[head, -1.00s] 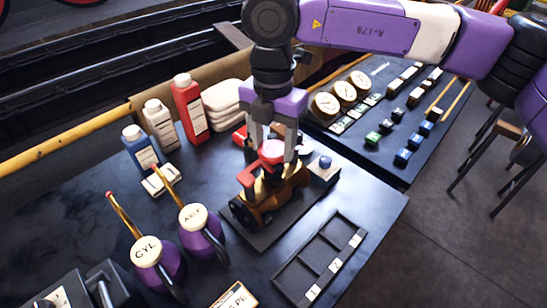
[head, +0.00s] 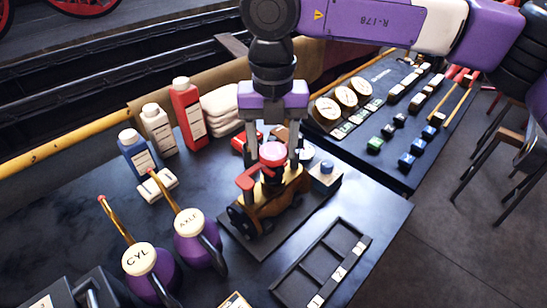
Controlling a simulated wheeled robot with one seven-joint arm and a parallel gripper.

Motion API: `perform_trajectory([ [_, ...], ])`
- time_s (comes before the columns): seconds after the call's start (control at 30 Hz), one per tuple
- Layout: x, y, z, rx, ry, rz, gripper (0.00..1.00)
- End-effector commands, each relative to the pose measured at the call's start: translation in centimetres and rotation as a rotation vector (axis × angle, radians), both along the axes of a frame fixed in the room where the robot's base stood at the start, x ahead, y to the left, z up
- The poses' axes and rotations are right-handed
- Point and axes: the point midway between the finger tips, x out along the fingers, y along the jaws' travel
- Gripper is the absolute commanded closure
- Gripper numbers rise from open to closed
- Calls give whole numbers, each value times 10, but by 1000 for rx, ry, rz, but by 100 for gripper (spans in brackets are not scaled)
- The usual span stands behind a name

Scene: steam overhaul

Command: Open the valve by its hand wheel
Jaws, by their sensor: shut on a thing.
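The valve's red round hand wheel (head: 272,153) sits on top of a small brass-coloured engine-like body (head: 272,197) with dark wheels. The body stands on a dark plate on the bench. My gripper (head: 273,155) points straight down from above, its two grey fingers on the left and right sides of the hand wheel. It is shut on the hand wheel. A red lever-like part (head: 247,179) sticks out to the left just below. The inner finger faces and the stem under the wheel are partly hidden.
Blue, white and red bottles (head: 188,115) and folded cloths (head: 222,110) stand behind left. Two purple oil cans (head: 194,243) are at front left. An empty sectioned tray (head: 284,289) lies at front right. A gauge panel (head: 395,115) is at back right.

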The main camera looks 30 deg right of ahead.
Motion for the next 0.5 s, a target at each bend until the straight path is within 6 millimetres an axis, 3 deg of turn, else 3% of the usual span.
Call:
perform_trajectory([
  [0.23, 1, 0, -1, 1, -3, 25, 93],
  [0.5, 1, 0, -2, 0, -3, 340, 93],
])
